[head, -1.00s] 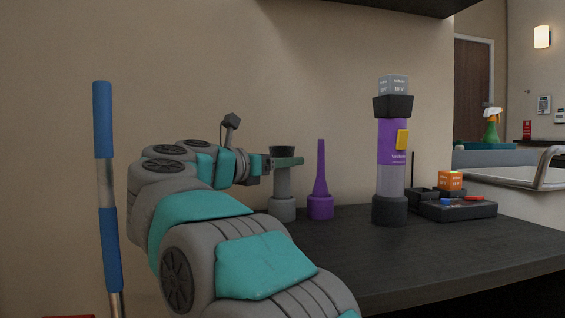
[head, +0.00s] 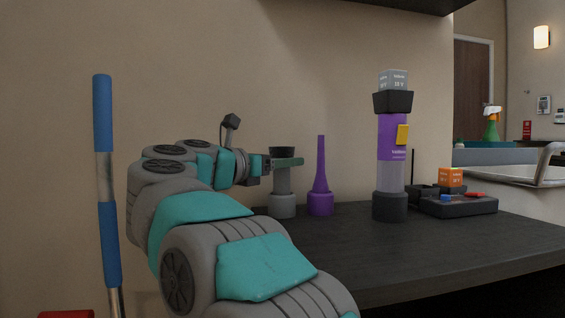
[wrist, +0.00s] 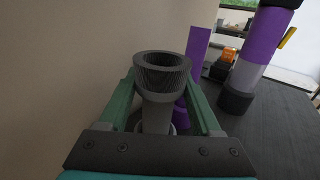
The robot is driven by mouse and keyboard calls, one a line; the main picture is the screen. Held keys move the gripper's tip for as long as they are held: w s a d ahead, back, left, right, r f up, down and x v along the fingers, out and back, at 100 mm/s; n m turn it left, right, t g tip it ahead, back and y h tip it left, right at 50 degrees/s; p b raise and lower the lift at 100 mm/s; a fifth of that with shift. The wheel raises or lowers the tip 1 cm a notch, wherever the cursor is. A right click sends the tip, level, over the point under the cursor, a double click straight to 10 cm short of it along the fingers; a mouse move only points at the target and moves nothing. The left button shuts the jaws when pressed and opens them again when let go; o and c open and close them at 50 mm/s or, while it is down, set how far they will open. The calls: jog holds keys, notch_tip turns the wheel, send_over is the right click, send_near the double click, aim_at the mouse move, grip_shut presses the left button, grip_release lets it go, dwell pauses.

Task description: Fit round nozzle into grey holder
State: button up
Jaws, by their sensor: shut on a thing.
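The round nozzle (head: 282,178) is a grey tube with a wide dark ribbed mouth at its top, upright between my fingers. My gripper (head: 284,162) is shut on it below the mouth. The wrist view shows the nozzle (wrist: 160,75) between the two green fingers of my gripper (wrist: 163,105). The grey holder (head: 282,206) stands on the dark counter directly under the nozzle. In the head view the nozzle's lower end meets the holder's top, but I cannot tell how deep it sits. In the wrist view the nozzle and gripper hide most of the holder.
A purple narrow nozzle (head: 321,165) stands in a purple holder (head: 320,205) just right of the grey one. A tall purple vacuum (head: 390,150) stands farther right. A dark tray (head: 458,206) with small items lies beyond. The wall is close behind. The front counter is clear.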

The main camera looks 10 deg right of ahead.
aim_at(276, 176)
jog(key=shift+f+b, duration=1.55)
jog(key=shift+b, duration=0.8)
dwell(1.5)
jog(key=o, duration=1.5)
jog(key=shift+c, duration=0.2)
jog(key=shift+r, duration=0.1)
jog(key=v, duration=0.7)
jog(key=shift+s+a, duration=0.25)
jog(key=shift+a, duration=0.1)
